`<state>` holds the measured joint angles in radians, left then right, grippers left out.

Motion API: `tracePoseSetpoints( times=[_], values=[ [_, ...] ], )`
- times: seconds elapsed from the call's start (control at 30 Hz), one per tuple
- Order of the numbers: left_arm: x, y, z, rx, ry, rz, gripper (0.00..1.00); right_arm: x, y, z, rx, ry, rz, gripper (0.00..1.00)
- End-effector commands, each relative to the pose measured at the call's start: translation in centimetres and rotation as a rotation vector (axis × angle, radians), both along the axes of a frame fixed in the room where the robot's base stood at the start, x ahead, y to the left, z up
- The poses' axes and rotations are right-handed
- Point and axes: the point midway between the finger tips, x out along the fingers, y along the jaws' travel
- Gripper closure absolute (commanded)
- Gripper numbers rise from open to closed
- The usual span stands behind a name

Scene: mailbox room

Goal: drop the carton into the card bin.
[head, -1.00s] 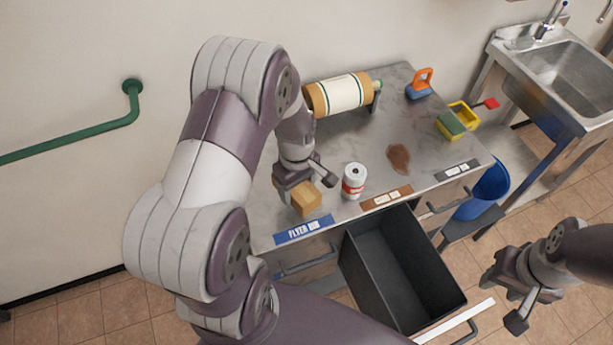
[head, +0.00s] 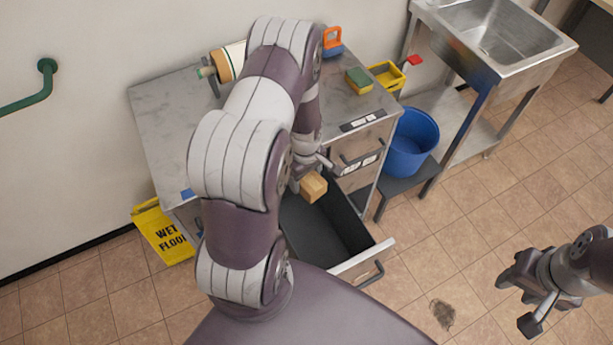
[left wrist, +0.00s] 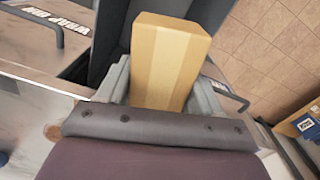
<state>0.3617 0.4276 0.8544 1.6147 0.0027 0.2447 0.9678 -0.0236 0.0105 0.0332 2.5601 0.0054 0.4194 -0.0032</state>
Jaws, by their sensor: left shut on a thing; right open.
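The carton (head: 313,186), a small tan box, is held in my left gripper (head: 305,180). In the left wrist view the carton (left wrist: 170,62) sits between the two grey fingers (left wrist: 162,88), which are shut on it. An open drawer-like bin (head: 325,240) with a dark inside pulls out from the metal cabinet. The carton appears above its back part, and my left arm hides its left side. Its label does not show, so I cannot read whether it is the card bin. My right gripper (head: 519,300) is open and empty over the floor at the right.
The metal cabinet (head: 165,110) carries a paper roll (head: 230,62), a sponge (head: 358,80) and a yellow tray (head: 386,75). A blue bucket (head: 411,145) stands beside it, near the sink (head: 500,40). A yellow wet-floor sign (head: 165,235) is at left.

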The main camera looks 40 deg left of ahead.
Motion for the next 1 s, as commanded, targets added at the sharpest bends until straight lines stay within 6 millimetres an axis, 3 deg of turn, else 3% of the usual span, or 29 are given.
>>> tracePoseSetpoints(
  times=[0.03, 0.2, 0.47, 0.5, 0.57, 0.6, 0.87, 1.0],
  values=[
    [0.0, 0.0, -1.6, 0.0, 0.0, -0.001, 0.64, 0.0, 0.0, -1.5, 0.0, 0.0, 0.0, 0.57],
    [0.0, 0.0, -3.6, 0.0, 0.0, -0.001, 0.64, 0.0, 0.0, -3.3, 0.0, 0.001, 0.0, 0.57],
    [0.0, -0.1, -3.5, 0.0, 0.0, -0.001, 0.64, 0.0, 0.0, -3.2, 0.0, 0.0, 0.0, 0.57],
    [0.0, -0.1, -3.5, 0.0, 0.0, -0.001, 0.28, 0.0, 0.0, -3.2, 0.0, 0.0, 0.0, 0.57],
    [0.0, -0.1, -3.5, 0.0, 0.0, -0.001, 0.08, 0.0, 0.0, -3.2, 0.0, 0.0, 0.0, 0.57],
    [0.0, -0.1, -3.5, 0.0, 0.0, -0.001, 0.05, 0.0, 0.0, -3.2, 0.0, 0.0, 0.0, 0.57],
    [0.0, -0.1, -3.4, 0.0, 0.0, -0.001, 0.05, 0.0, 0.0, -3.2, 0.0, 0.0, 0.0, 0.57],
    [0.1, 0.0, -1.5, 0.001, -0.003, -0.001, 0.05, 0.0, 0.0, -3.3, 0.0, 0.0, 0.0, 0.57]
  ],
)
